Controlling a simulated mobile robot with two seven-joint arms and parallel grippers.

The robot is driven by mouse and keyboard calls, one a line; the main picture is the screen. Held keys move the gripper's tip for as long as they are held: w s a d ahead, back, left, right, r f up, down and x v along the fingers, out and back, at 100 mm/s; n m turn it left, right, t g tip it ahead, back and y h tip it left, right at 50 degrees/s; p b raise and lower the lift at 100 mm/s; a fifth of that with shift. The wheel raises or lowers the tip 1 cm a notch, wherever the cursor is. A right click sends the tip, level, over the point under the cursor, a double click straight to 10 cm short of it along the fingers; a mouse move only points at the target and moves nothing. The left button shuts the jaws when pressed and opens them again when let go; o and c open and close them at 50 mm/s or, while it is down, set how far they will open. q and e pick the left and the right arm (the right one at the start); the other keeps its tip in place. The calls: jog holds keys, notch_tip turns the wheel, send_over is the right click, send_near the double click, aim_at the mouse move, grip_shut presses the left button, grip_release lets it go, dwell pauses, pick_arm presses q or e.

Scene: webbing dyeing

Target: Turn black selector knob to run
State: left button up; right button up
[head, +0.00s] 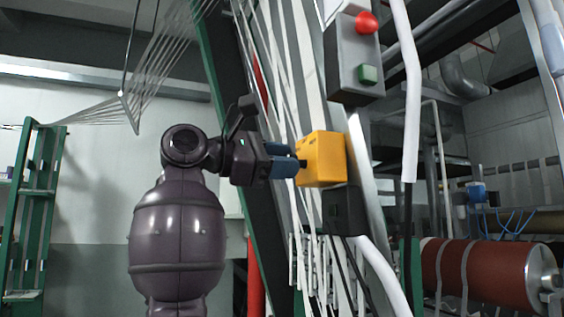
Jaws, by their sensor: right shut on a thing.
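The black selector knob (303,164) sits on the left-facing side of a yellow switch box (325,159). Only a small dark part of it shows beside my fingertips. My right gripper (298,165) comes to the box from the left. Its blue fingers are shut on the knob and hide most of it. The knob's pointer direction cannot be told. Small dark lettering on the box face is too small to read. My left gripper is not in view.
Above the box hangs a grey control box (352,62) with a red button (366,22) and a green button (368,74). A black box (343,210) is directly below. White webbing straps run close behind. A red-brown roller (475,272) lies at lower right.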

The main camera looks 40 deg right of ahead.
jog(key=o, duration=0.9)
jog(key=shift+a, duration=0.15)
jog(key=v, duration=1)
jog(key=shift+w+a+b, duration=0.2)
jog(key=shift+a+b, duration=0.05)
jog(key=shift+b, duration=0.05)
